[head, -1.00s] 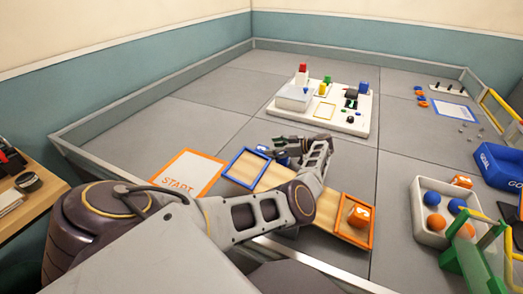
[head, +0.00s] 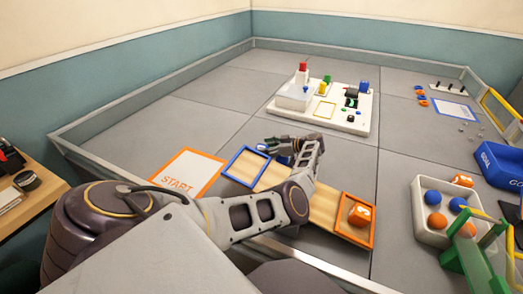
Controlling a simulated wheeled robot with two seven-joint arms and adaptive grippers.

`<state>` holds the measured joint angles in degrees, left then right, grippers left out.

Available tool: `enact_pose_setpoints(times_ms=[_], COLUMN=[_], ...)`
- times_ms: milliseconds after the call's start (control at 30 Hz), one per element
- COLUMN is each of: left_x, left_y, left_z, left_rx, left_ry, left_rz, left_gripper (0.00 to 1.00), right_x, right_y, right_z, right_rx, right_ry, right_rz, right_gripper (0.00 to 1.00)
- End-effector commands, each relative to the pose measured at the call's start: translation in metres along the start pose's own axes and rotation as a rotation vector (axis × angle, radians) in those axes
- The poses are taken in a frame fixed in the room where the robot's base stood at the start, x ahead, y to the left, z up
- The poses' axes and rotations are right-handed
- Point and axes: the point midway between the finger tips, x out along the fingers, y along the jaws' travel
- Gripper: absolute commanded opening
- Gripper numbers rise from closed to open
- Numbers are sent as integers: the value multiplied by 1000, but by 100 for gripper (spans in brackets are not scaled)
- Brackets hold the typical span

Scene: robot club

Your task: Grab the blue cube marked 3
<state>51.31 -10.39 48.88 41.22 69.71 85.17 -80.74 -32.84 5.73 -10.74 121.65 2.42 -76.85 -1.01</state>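A small blue object (head: 285,160), likely the blue cube, shows just below my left gripper, by the blue-framed end of the wooden board. It is mostly hidden by the gripper, and no number can be read on it. My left gripper (head: 268,146) points left over the blue frame (head: 238,176), with its fingers apart. I cannot see whether they touch the blue object. My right gripper is out of view.
A white board (head: 322,125) with coloured parts stands behind. A white tray (head: 418,222) of balls and a blue goal bin (head: 497,168) are at right. The START mat (head: 190,165) is left.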

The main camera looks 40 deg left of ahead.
Motion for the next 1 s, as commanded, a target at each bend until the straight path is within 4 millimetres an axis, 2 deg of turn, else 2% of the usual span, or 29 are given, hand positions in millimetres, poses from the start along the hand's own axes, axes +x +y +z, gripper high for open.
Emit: enact_pose_setpoints(times_ms=[33,200,267,667,867,1000], left_x=[0,0,0,-2,-9,-16], left_y=[0,0,0,0,0,0], left_z=[0,0,0,-4,-19,-36], left_rx=[0,0,0,0,-2,-2], left_ry=[0,0,0,0,0,0], left_rz=[0,0,0,1,1,1], left_gripper=[52,30,25,24,24,24], right_x=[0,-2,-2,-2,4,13], right_y=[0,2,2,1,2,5], right_z=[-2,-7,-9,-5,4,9], right_rx=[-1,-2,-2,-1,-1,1], right_ry=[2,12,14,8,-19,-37], right_rz=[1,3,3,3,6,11], right_gripper=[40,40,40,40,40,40])
